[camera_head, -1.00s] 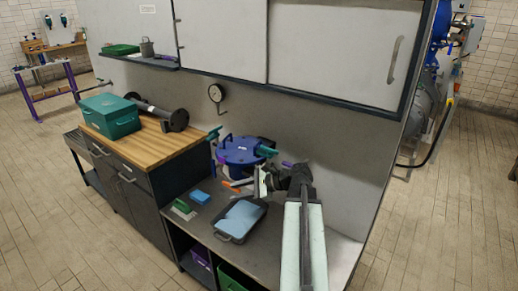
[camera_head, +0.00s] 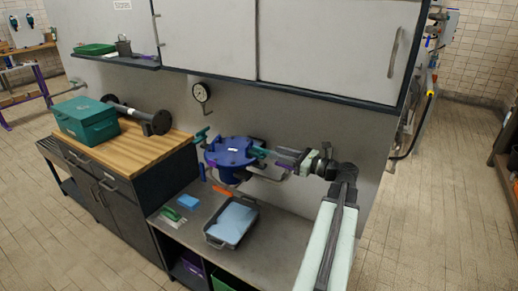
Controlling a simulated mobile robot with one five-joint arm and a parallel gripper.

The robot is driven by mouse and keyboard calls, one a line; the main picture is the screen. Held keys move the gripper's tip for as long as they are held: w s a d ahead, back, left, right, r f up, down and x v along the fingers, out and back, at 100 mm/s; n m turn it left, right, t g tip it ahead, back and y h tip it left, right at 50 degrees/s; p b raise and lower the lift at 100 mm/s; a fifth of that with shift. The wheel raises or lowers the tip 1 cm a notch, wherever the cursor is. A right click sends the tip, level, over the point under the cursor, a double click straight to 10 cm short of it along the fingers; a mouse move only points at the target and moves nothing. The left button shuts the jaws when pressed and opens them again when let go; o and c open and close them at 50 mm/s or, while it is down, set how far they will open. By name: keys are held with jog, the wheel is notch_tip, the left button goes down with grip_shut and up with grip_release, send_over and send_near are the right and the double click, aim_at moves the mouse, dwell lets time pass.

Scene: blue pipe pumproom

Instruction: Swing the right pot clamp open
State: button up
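The blue round pot (camera_head: 230,149) stands on the grey bench against the back panel. Its right clamp, with a teal handle (camera_head: 258,152), projects from the pot's right side. A left teal clamp (camera_head: 201,134) shows on the other side. My gripper (camera_head: 276,155) comes in from the right at about the height of the right clamp and points left at it. Its fingertips are close to the teal handle's right end. I cannot tell whether they touch it, or whether the fingers are open or shut. Part of the clamp is hidden.
A grey tray with a light blue sheet (camera_head: 231,223) lies in front of the pot. A gauge (camera_head: 201,92) hangs behind. A teal box (camera_head: 86,120) stands on the wooden top at left.

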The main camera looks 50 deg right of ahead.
aim_at(262, 149)
jog(key=x, duration=0.7)
jog(key=shift+w+a, duration=0.15)
grip_shut()
